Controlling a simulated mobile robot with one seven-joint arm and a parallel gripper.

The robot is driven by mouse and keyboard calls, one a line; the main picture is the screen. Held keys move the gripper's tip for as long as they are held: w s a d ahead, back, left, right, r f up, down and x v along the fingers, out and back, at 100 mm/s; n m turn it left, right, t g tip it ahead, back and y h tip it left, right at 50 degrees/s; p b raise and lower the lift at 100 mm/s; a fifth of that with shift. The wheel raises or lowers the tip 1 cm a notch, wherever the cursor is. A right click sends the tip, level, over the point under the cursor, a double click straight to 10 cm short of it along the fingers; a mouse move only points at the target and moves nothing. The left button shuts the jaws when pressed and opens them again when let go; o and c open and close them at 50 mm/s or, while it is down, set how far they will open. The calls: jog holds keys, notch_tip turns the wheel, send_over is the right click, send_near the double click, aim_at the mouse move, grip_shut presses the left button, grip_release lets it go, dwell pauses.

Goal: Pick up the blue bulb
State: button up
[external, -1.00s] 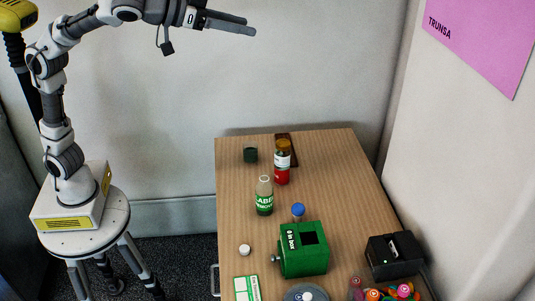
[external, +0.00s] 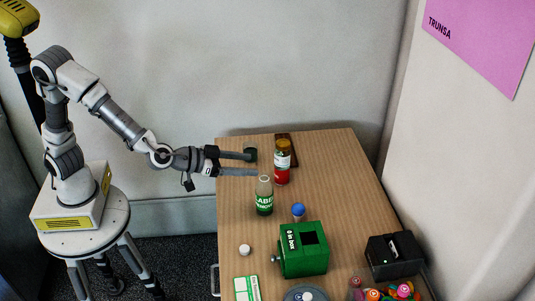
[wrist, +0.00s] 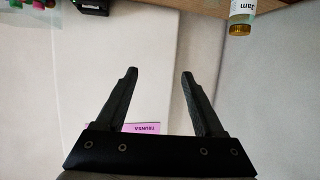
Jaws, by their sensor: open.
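The blue bulb (external: 298,210) stands on the wooden table in the external view, just behind the green box and right of the label remover bottle. My gripper (external: 254,163) is open and empty at the table's left side, behind and left of the bulb and apart from it. Its fingers point right, one near the dark green cup and one near the label remover bottle. In the wrist view my gripper (wrist: 159,72) shows two spread fingers with nothing between them. The blue bulb cannot be made out in the wrist view.
The label remover bottle (external: 264,197), red jar (external: 282,164) and dark green cup (external: 250,155) stand near my fingers. The green box (external: 303,252) stands in front of the bulb. A black device (external: 394,257) is at right. The table's right back (external: 335,170) is clear.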

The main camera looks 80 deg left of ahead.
notch_tip(320, 180, down, 17)
jog(key=b, duration=0.2)
send_near(298, 209)
jog(key=w+f, duration=0.1)
jog(key=w+a+f, duration=0.1)
jog(key=w, duration=0.1)
jog(key=w+a+f, duration=0.1)
jog(key=shift+w+a+f, duration=0.15)
jog(key=shift+w+f, duration=0.1)
jog(key=shift+f, duration=0.15)
jog(key=shift+r+b+x, duration=0.2)
jog(key=shift+b+x, duration=0.15)
jog(key=shift+x, duration=0.95)
jog(key=shift+r+b+x, duration=0.15)
jog(key=shift+b+x, duration=0.15)
jog(key=shift+x, duration=1.05)
jog(key=shift+w, duration=0.1)
jog(key=c, duration=0.8)
